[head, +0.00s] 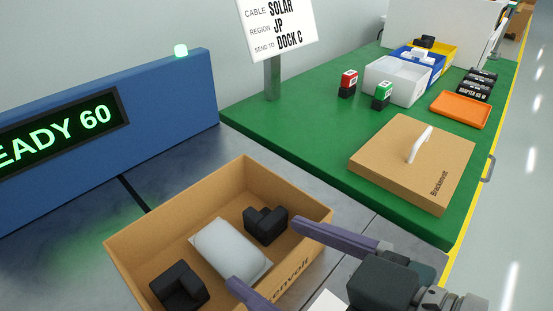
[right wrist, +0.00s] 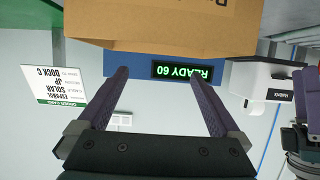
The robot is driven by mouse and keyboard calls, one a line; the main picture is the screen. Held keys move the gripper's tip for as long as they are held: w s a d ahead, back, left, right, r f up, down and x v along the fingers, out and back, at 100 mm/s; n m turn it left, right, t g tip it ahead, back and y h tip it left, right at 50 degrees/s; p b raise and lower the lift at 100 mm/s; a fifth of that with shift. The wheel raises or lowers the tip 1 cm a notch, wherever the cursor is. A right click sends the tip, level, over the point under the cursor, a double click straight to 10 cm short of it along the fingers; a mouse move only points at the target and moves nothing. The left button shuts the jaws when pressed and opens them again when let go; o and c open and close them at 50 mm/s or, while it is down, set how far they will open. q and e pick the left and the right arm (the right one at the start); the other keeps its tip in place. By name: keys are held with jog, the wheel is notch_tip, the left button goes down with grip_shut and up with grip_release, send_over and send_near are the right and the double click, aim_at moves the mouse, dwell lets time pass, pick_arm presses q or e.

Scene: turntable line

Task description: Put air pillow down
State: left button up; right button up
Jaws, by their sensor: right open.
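The air pillow (head: 228,247) is a pale grey-white cushion lying inside the open cardboard box (head: 128,241). It lies between two black corner pieces, one at the back right (head: 264,225) and one at the front left (head: 178,287). My right gripper (head: 265,253) reaches in from the lower right, its two purple fingers wide apart at the box's near right side. In the right wrist view, the space between its open fingers (right wrist: 168,76) is empty and the box's cardboard shows beyond the tips.
A blue panel (head: 180,98) with a "READY 60" display stands behind the box at left.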

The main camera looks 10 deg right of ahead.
jog(key=s+d+m+g+h, duration=0.5)
jog(key=s+d+g+h, duration=0.2)
jog(key=s+d, duration=0.4)
jog(key=shift+s+d+f+h, duration=0.15)
jog(key=shift+d+f+h, duration=0.35)
jog(key=shift+d, duration=0.75)
jog(key=shift+r, duration=0.2)
notch_tip(320, 180, up, 54)
jog(key=p, duration=5.4)
jog(key=shift+p, duration=0.3)
jog(key=shift+m, duration=0.3)
